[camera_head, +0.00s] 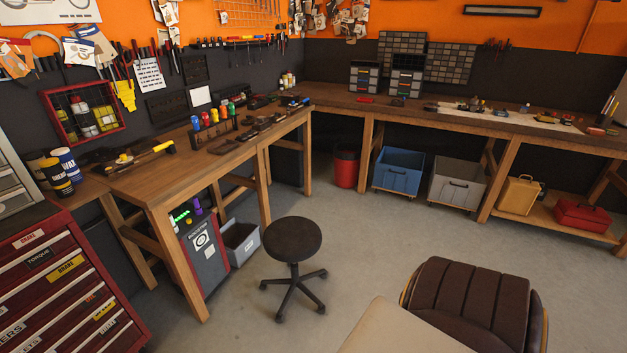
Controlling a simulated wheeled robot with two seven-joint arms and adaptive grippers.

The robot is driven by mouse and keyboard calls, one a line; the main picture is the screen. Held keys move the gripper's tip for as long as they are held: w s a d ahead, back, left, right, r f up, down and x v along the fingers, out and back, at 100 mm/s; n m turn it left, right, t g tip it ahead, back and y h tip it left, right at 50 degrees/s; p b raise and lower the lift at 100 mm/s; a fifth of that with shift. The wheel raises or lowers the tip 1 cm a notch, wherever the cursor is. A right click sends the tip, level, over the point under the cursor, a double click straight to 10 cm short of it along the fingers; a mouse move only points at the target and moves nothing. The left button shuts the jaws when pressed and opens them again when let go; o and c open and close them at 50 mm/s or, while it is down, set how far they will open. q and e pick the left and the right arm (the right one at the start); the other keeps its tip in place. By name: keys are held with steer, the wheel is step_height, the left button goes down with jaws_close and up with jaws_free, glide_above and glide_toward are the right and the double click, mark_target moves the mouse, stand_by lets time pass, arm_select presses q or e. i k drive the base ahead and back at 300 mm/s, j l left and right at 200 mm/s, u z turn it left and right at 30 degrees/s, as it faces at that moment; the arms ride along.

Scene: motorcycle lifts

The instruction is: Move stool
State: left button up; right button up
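A round stool (292,240) with a dark seat and a black wheeled star base stands upright on the concrete floor, in front of the left workbench. Its seat and most of its base show clearly. A second seat (470,300), dark brown and padded with ribbed upholstery, shows at the bottom right, cut off by the picture's lower edge. Neither of my grippers shows in the head view, and nothing is touching the round stool.
A wooden workbench (190,165) with tools runs along the left, another (440,117) along the back. A grey bin (239,243) stands left of the stool. A red tool cabinet (62,285) fills the lower left. A beige surface (395,332) lies lower right. Floor between is clear.

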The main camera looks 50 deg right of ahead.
mark_target(292, 240)
steer(key=z, duration=1.45)
steer(key=i+l+u, duration=0.8)
steer(key=l, duration=0.3)
steer(key=i+l+u, duration=0.25)
steer(key=l, duration=0.25)
steer(key=i+l+u, duration=0.1)
steer(key=l+u, duration=0.15)
steer(key=l, duration=0.2)
steer(key=i+l+u, duration=0.1)
steer(key=l+u, duration=0.15)
steer(key=l, duration=0.3)
steer(key=l+u, duration=0.3)
steer(key=l, duration=0.25)
steer(key=l+u, duration=0.25)
steer(key=l, duration=0.3)
steer(key=i, duration=0.05)
